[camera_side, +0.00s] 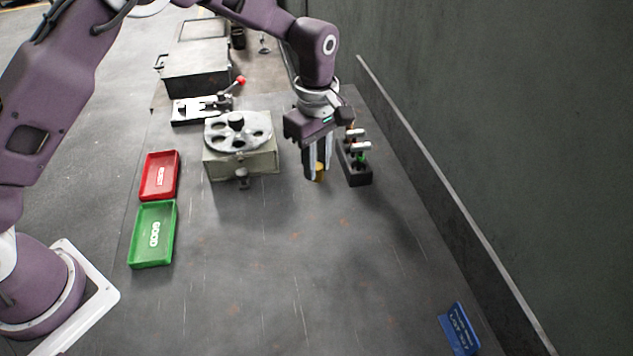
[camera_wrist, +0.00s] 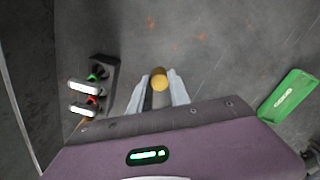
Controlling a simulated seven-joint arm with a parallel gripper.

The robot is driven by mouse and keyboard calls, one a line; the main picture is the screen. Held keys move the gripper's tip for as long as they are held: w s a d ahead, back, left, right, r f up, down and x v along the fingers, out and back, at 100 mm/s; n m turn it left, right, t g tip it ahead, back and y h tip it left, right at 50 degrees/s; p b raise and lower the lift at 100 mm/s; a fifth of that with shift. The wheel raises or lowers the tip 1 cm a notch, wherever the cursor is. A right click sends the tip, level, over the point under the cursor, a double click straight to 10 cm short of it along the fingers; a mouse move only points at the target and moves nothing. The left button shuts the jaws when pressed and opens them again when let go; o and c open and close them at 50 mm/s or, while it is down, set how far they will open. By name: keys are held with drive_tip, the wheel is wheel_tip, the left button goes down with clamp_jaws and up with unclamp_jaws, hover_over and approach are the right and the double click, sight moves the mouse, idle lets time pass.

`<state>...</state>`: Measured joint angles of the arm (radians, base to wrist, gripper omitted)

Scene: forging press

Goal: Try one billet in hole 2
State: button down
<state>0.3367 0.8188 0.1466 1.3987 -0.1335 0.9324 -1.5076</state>
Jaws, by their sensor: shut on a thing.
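My gripper (camera_side: 314,174) points down over the table, shut on a short brass-yellow billet (camera_side: 320,171). In the wrist view the billet (camera_wrist: 159,78) shows its round yellow end between the two grey fingers. The fingers cover part of it, and I cannot tell if it touches the table. A grey round plate (camera_side: 255,125) with several dark holes lies on a pale box (camera_side: 250,163), left of my gripper. No hole numbers are legible, so I cannot tell which is hole 2.
A black rack (camera_side: 358,177) with white-handled tools stands just right of my gripper. A red tray (camera_side: 160,177) and a green GOOD tray (camera_side: 135,246) lie left. A toggle clamp (camera_side: 200,108) and dark chest (camera_side: 196,75) stand behind.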

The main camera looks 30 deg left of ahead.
drive_tip(key=r, duration=0.3)
drive_tip(key=shift+a, duration=0.3)
drive_tip(key=a, duration=0.2)
wheel_tip(320, 180, up, 3)
drive_tip(key=n, duration=0.6)
hover_over(234, 124)
drive_tip(key=s+d, duration=0.2)
drive_tip(key=shift+d+f, duration=0.2)
drive_tip(key=shift+f, duration=1.75)
drive_tip(key=shift+f, duration=0.8)
drive_tip(key=c, duration=1.1)
unclamp_jaws()
drive_tip(key=shift+c, duration=0.2)
wheel_tip(234, 124, up, 10)
